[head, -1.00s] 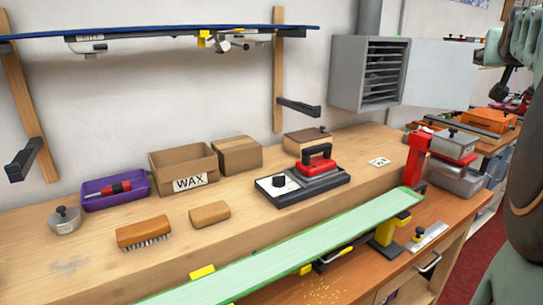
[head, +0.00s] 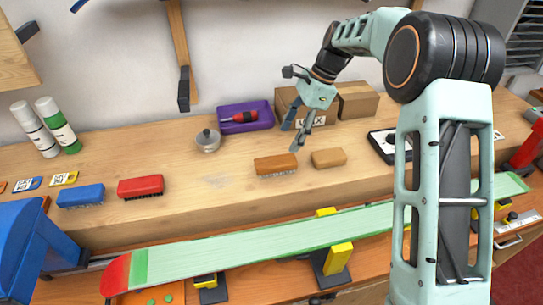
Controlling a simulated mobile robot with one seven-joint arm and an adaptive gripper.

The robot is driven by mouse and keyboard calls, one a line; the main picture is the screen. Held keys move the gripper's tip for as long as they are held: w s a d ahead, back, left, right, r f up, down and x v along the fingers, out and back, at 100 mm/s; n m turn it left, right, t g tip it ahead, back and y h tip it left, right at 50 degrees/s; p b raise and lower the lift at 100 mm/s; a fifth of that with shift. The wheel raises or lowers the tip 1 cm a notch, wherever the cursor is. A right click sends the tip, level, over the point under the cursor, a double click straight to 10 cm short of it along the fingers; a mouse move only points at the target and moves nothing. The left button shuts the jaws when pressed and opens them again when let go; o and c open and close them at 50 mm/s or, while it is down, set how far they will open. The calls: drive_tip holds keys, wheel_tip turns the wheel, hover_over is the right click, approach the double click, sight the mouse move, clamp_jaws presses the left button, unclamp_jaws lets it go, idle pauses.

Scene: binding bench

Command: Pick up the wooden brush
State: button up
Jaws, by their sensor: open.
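The wooden brush (head: 276,163) lies on the upper bench shelf in the head view, brown wood on top and pale bristles underneath. My gripper (head: 291,139) is open and empty, above and slightly behind the brush, with its fingers pointing down. The fingers appear apart from the brush, and the exact height gap is hard to judge. A plain tan block (head: 328,157) lies just right of the brush.
A red brush (head: 141,187) and a blue brush (head: 80,196) lie to the left. A green ski (head: 270,240) is clamped in front.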

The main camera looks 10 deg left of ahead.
sight(277, 161)
drive_tip(key=x, duration=0.5)
drive_tip(key=shift+s+a+f, duration=0.15)
drive_tip(key=shift+s+a, duration=0.15)
drive_tip(key=shift+s, duration=0.05)
drive_tip(key=x, duration=0.1)
drive_tip(key=p+x, duration=0.1)
drive_tip(key=x, duration=0.3)
drive_tip(key=shift+s+d, duration=0.2)
drive_tip(key=shift+s, duration=0.1)
drive_tip(key=shift+a+f, duration=0.1)
drive_tip(key=shift+f, duration=0.1)
drive_tip(key=shift+f, duration=0.25)
drive_tip(key=c, duration=1.3)
drive_tip(key=shift+r, duration=0.15)
